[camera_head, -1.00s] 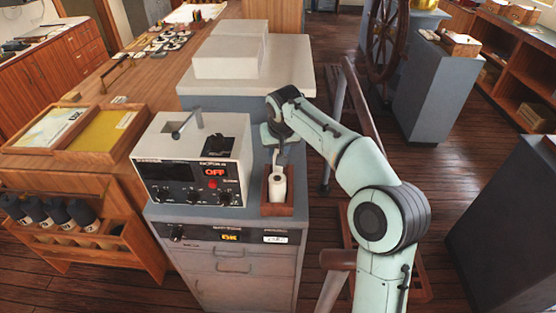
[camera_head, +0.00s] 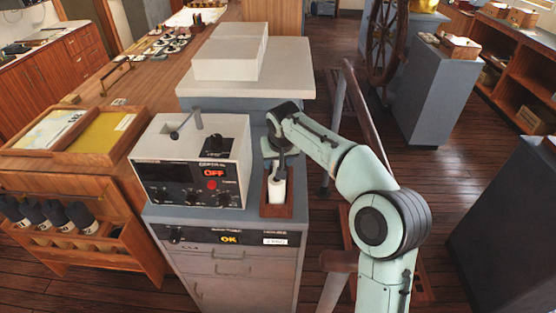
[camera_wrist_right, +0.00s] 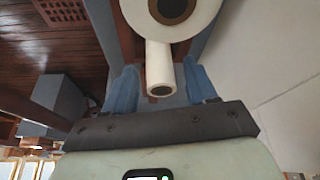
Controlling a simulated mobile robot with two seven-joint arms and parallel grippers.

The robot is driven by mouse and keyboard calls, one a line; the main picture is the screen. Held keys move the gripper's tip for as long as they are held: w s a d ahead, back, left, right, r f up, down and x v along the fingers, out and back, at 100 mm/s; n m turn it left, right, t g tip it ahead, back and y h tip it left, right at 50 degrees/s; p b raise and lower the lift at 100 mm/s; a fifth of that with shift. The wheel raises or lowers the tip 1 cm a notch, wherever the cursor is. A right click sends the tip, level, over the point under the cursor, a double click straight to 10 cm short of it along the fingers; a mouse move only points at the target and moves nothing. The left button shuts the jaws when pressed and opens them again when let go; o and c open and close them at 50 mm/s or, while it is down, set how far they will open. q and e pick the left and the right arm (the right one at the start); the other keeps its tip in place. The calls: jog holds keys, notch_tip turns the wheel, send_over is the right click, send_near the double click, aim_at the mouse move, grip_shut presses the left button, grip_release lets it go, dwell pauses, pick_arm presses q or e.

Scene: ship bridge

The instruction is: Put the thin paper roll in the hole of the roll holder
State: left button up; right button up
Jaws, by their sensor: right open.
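The wooden roll holder (camera_head: 288,211) sits on the grey cabinet, right of the instrument box. A white roll (camera_head: 277,191) stands in it. In the right wrist view, a thin white paper roll (camera_wrist_right: 160,65) lies between my right gripper's (camera_wrist_right: 163,88) two blue fingers, its hollow end towards the camera. The fingers are apart, with gaps on both sides of it. A wide white roll with a brown core (camera_wrist_right: 204,14) is just beyond it. In the head view my right gripper (camera_head: 277,160) is over the holder, partly hidden by the arm. I cannot tell how the thin roll's far end is seated. My left gripper is out of view.
The instrument box (camera_head: 180,165) with a red OFF display stands close on the left. A white-topped block (camera_head: 290,72) is behind the gripper. A railing (camera_head: 365,115) runs to the right, near my right arm. Wooden trays (camera_head: 85,130) are at far left.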

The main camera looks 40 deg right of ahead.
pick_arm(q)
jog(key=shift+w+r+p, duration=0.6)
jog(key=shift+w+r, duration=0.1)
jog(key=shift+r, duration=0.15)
pick_arm(e)
jog(key=v, duration=1.2)
jog(key=shift+r, duration=0.2)
jog(key=shift+f, duration=0.1)
